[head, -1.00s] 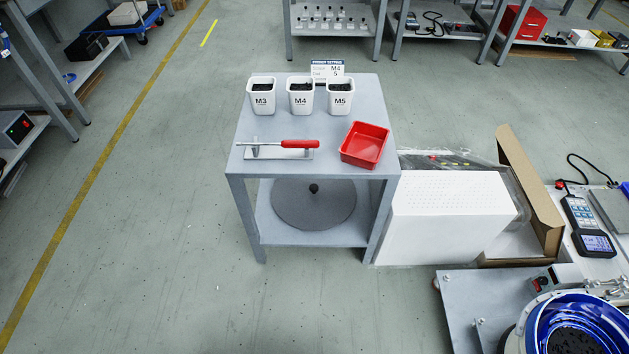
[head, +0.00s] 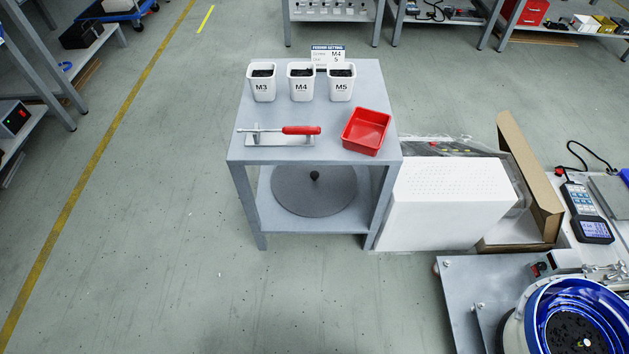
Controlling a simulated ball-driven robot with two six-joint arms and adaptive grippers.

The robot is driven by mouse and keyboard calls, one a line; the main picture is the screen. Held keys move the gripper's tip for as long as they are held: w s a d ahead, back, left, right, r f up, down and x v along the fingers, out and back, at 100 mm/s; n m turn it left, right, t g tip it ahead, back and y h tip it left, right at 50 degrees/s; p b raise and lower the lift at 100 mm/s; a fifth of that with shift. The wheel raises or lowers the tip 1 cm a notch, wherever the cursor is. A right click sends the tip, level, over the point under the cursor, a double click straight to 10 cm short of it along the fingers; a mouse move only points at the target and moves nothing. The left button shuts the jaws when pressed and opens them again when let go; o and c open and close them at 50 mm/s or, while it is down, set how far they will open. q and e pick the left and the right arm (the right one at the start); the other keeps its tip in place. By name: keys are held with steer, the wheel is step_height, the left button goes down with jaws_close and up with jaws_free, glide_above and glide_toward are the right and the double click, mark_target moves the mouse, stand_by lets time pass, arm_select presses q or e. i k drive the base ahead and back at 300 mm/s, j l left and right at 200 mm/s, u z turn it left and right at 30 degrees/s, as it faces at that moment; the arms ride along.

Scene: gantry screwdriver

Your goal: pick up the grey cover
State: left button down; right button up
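The grey cover (head: 300,197) is a round grey disc with a dark knob (head: 315,176) at its middle. It lies on the lower shelf of the small grey table (head: 215,140), and the tabletop hangs over it from behind its far edge. Neither of my grippers shows in the head view.
On the tabletop are white bins (head: 301,88) marked M3, M4 and M5, a red-handled screwdriver (head: 301,130) on a stand, and a red tray (head: 366,130). A white box (head: 450,205) stands right of the table. A blue bowl feeder (head: 545,310) is at lower right. Floor in front is free.

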mark_target(312, 191)
steer(key=i+j, duration=0.15)
steer(key=j, duration=0.2)
steer(key=i+j, duration=0.1)
steer(key=j, duration=0.25)
steer(key=i+j+z, duration=0.1)
steer(key=j, duration=0.2)
steer(key=i+j, duration=0.2)
steer(key=j, duration=0.15)
steer(key=i+j, duration=0.1)
steer(key=j, duration=0.25)
steer(key=i+j, duration=0.1)
steer(key=j, duration=0.25)
steer(key=i+z, duration=0.05)
